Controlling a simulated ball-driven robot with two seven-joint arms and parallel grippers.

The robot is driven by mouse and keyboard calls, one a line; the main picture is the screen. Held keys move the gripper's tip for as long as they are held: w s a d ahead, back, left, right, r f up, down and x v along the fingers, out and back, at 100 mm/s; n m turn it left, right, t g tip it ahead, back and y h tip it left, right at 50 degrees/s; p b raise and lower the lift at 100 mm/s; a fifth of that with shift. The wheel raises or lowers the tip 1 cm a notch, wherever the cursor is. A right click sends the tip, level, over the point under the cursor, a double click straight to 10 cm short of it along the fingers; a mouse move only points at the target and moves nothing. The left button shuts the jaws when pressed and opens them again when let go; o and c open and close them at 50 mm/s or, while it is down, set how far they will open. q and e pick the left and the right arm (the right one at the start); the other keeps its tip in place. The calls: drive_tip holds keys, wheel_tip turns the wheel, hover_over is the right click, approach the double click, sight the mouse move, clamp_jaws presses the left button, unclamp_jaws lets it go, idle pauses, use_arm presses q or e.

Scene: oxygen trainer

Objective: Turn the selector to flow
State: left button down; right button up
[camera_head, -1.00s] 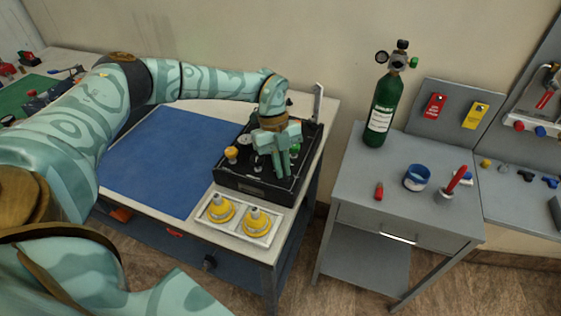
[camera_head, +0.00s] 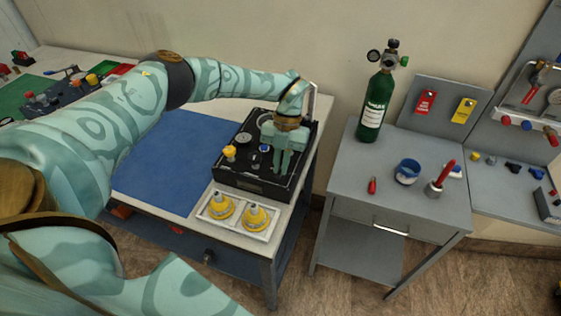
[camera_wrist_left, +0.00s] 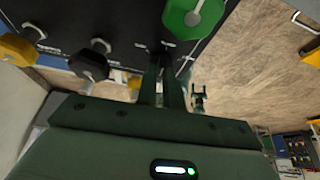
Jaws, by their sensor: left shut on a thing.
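The black panel box (camera_head: 236,182) sits on the table's right end. Its top carries a yellow knob (camera_head: 229,152), a blue knob (camera_head: 264,148) and small grey fittings. In the left wrist view a green knob (camera_wrist_left: 193,14) with a grey pointer, a black knob (camera_wrist_left: 88,66) and a yellow knob (camera_wrist_left: 15,49) show on the panel. My left gripper (camera_head: 283,172) points down at the right part of the panel, fingers close together. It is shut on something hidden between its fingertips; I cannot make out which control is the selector. My right gripper is out of view.
A tray (camera_head: 236,226) with two yellow fittings lies in front of the box. A blue mat (camera_head: 165,160) covers the table to its left. A grey side table (camera_head: 345,190) with a green cylinder (camera_head: 374,105) stands right, across a gap.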

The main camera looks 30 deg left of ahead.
use_arm(q)
drive_tip(key=shift+w+r+m, duration=0.1)
drive_tip(key=shift+m, duration=0.2)
drive_tip(key=c, duration=1.5)
unclamp_jaws()
drive_tip(key=v, duration=1.6)
drive_tip(key=shift+r, duration=0.15)
